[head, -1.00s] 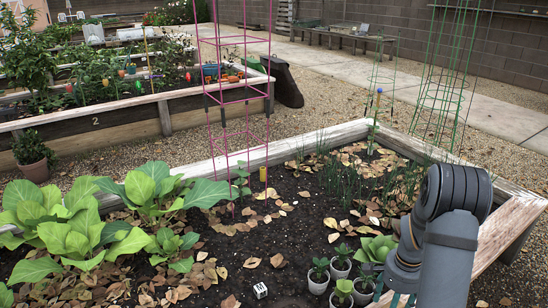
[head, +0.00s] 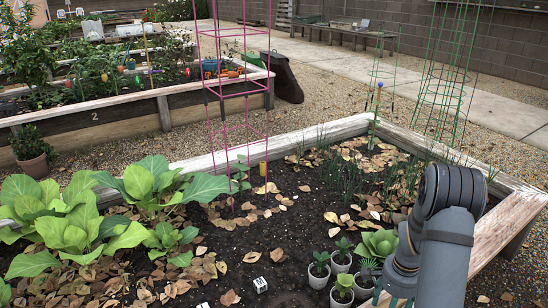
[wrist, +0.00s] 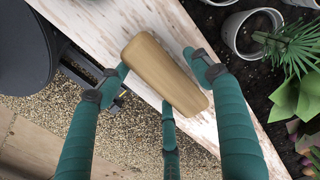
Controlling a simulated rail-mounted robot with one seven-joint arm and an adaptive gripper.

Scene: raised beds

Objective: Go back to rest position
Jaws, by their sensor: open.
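My gripper (wrist: 158,82) shows its green fingers spread apart in the wrist view, above the pale wooden ledge of the bed. A smooth tan wooden piece (wrist: 163,72), like a handle, lies across the ledge between the fingers. The fingers do not look closed on it, and I cannot tell whether they touch it. In the head view my arm comes down at the lower right, and only small green finger parts (head: 388,299) show at the bottom edge.
Several small potted seedlings (head: 342,262) stand on the soil just left of my arm. A white marked cube (head: 260,285) lies farther left. The wooden bed ledge (head: 505,232) runs along the right. A pink wire cage (head: 247,130) stands in the bed; gravel lies beyond.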

